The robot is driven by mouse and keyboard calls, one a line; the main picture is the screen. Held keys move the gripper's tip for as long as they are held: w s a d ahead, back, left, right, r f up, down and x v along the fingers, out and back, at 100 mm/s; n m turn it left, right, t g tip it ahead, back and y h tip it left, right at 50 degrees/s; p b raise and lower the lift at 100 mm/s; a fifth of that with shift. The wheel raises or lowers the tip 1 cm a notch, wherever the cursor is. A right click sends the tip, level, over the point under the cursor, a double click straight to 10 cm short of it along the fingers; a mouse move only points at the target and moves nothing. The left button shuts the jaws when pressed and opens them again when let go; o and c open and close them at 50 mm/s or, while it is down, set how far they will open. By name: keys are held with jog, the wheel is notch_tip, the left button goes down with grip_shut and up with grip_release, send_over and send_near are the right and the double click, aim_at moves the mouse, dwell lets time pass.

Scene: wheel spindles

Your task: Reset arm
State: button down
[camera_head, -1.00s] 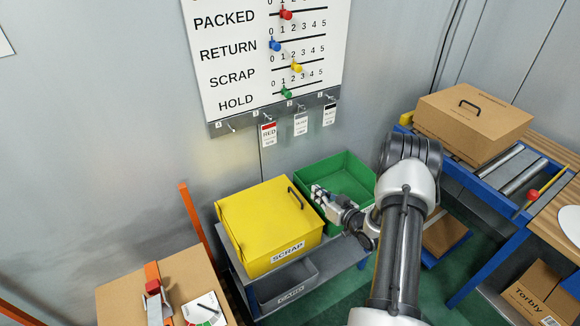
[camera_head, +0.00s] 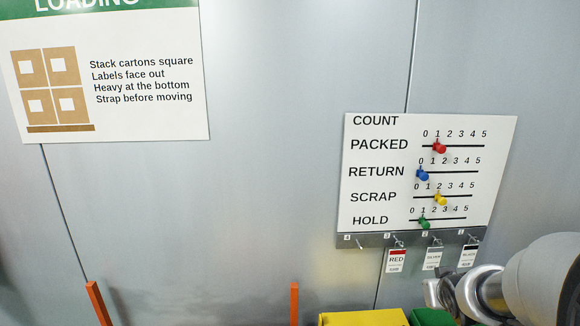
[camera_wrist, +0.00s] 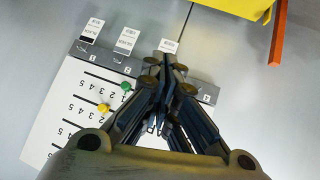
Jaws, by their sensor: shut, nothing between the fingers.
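My gripper (camera_wrist: 165,66) is shut and empty in the wrist view, its two dark fingers meeting in front of the count board. In the head view my arm reaches in from the lower right corner, with its wrist end (camera_head: 462,291) just below the hanging tags. No object is held. In the wrist view the gripper covers part of the board and its hook rail.
The count board (camera_head: 365,129) has red, blue, yellow and green sliders. Tags hang on its hook rail (camera_head: 376,240). A yellow box (camera_head: 362,318) and a green bin (camera_head: 432,318) show at the bottom edge. Orange posts (camera_head: 294,303) stand left. A loading sign (camera_head: 150,110) hangs upper left.

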jog(key=s+a+r+g+y, duration=0.1)
jog(key=s+a, duration=0.5)
jog(key=s, duration=0.3)
jog(key=s+a+r+g+y, duration=0.1)
jog(key=s+a+r+g, duration=0.1)
jog(key=s+a, duration=0.4)
jog(key=s+a+r+n+g+y, duration=0.1)
jog(key=s+a, duration=0.5)
jog(key=s, duration=0.7)
jog(key=shift+s+a+r, duration=0.3)
jog(key=shift+s+r, duration=0.05)
jog(key=shift+r, duration=0.05)
